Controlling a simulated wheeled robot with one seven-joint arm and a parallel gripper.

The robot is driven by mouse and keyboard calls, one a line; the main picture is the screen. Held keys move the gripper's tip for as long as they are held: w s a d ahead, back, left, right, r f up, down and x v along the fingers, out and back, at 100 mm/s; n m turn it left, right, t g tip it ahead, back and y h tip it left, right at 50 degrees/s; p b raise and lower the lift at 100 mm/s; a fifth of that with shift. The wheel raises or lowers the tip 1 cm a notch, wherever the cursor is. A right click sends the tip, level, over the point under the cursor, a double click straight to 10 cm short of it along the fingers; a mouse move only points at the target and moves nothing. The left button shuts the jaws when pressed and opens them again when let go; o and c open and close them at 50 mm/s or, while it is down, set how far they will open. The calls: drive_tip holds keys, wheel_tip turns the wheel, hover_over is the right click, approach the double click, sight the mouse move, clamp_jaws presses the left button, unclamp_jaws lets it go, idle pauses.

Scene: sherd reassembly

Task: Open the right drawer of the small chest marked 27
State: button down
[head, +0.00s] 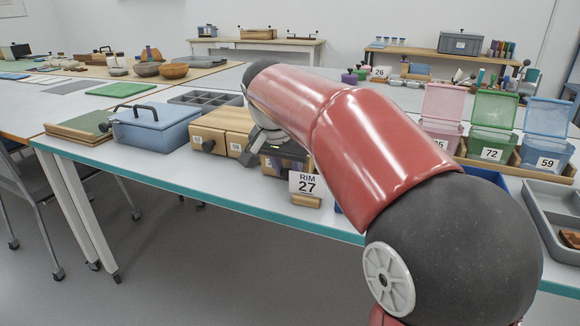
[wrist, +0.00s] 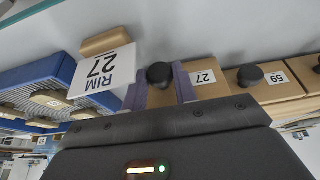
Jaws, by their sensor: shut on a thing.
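A wooden drawer front (wrist: 212,91) with a white 27 label shows in the wrist view, which is turned upside down. My gripper (wrist: 161,80) has its two purple fingers on either side of the drawer's round black knob (wrist: 160,72) and is shut on it. In the head view my gripper and arm cover most of this chest (head: 271,168). I cannot tell whether the drawer stands out from the chest. A white card reading RIM 27 (head: 306,186) stands just right of my gripper; it also shows in the wrist view (wrist: 101,74).
Another wooden chest (head: 219,125) with dark knobs stands close on the left. A blue case (head: 155,125) is beyond it. Pink, green and blue lidded boxes (head: 490,140) stand right. The table's teal edge (head: 240,208) runs along the front, with open floor before it.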

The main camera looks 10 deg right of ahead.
drive_tip(key=c, duration=1.1)
unclamp_jaws()
drive_tip(key=shift+r, duration=0.15)
drive_tip(key=p+v, duration=0.1)
drive_tip(key=v, duration=0.6)
drive_tip(key=shift+s+a+r, duration=0.15)
drive_tip(key=shift+r, duration=0.1)
